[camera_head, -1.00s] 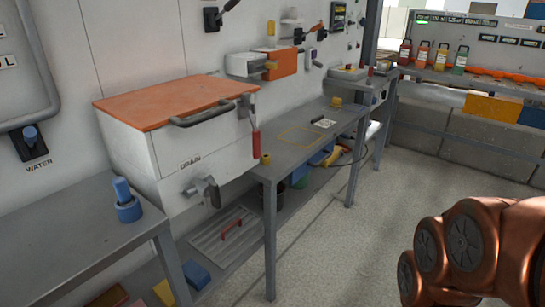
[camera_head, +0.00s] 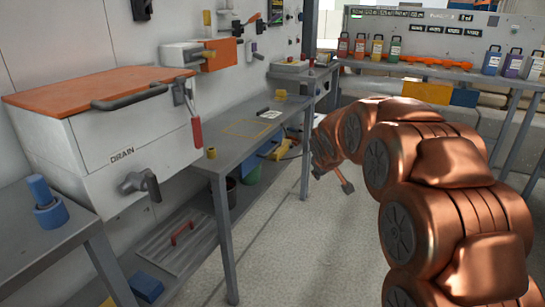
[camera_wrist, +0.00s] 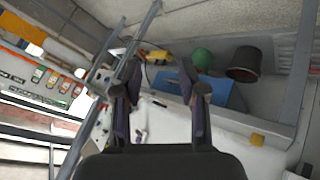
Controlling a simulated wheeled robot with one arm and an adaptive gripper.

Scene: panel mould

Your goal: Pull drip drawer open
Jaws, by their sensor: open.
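A grey ridged panel (camera_head: 178,245) with a red bar handle (camera_head: 182,232) lies low beneath the white box marked DRAIN, in the head view. It looks like the drip drawer and appears shut, though I cannot be sure. My gripper (camera_head: 334,181) is in the middle of the head view, beyond and to the right of the handle, well apart from it. In the wrist view its two fingers (camera_wrist: 160,88) are spread with nothing between them. The red handle is not clear in the wrist view.
The DRAIN box (camera_head: 110,130) has an orange lid and a grey valve lever (camera_head: 143,184). Grey bench legs (camera_head: 222,240) stand right of the panel. A dark bucket (camera_wrist: 243,64) and blue bin (camera_wrist: 212,92) sit under the bench. The floor (camera_head: 300,250) in front is clear.

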